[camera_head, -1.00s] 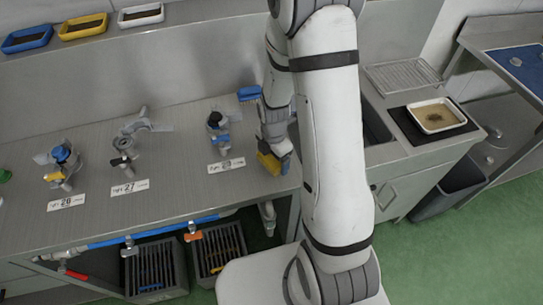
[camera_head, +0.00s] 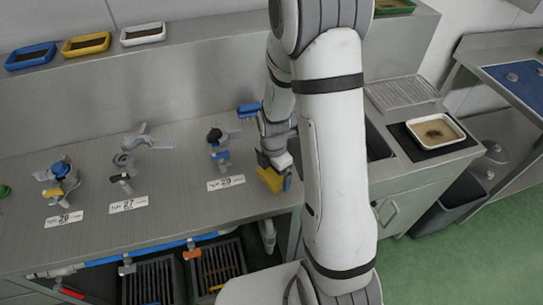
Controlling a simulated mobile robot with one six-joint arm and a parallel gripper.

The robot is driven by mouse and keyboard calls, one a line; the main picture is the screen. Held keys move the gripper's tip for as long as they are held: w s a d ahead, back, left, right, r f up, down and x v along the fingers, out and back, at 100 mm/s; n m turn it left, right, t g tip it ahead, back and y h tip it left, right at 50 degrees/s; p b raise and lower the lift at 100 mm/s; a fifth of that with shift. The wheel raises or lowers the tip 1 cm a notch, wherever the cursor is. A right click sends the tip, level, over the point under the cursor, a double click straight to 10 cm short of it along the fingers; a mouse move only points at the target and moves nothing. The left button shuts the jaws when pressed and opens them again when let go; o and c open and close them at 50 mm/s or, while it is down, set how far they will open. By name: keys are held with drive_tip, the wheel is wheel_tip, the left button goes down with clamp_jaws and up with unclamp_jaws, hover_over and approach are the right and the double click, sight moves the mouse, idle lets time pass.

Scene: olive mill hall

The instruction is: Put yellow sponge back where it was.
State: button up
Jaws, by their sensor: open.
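The yellow sponge (camera_head: 269,180) is at the right end of the grey bench, close to its front edge. My gripper (camera_head: 274,163) is right at the sponge, pointing down, with its jaws open. The sponge shows just below and between the fingers. Whether a finger touches it, and whether it rests fully on the bench, I cannot tell. A small blue part shows at the sponge's right side. My arm hides the bench and sink area behind the gripper.
A blue item (camera_head: 249,110) is beside my arm. Blue, yellow and white trays (camera_head: 143,34) line the back ledge. At right, a white tray (camera_head: 436,131) sits on a black mat. Grated crates (camera_head: 153,281) stand below.

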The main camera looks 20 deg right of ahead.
sight(273, 174)
wheel_tip(273, 174, up, 11)
drive_tip(key=s+r+m+t, duration=0.3)
drive_tip(key=s+r+m, duration=1.1)
drive_tip(key=m, duration=0.8)
drive_tip(key=shift+s+a+b, duration=0.3)
drive_tip(key=shift+s+b, duration=0.05)
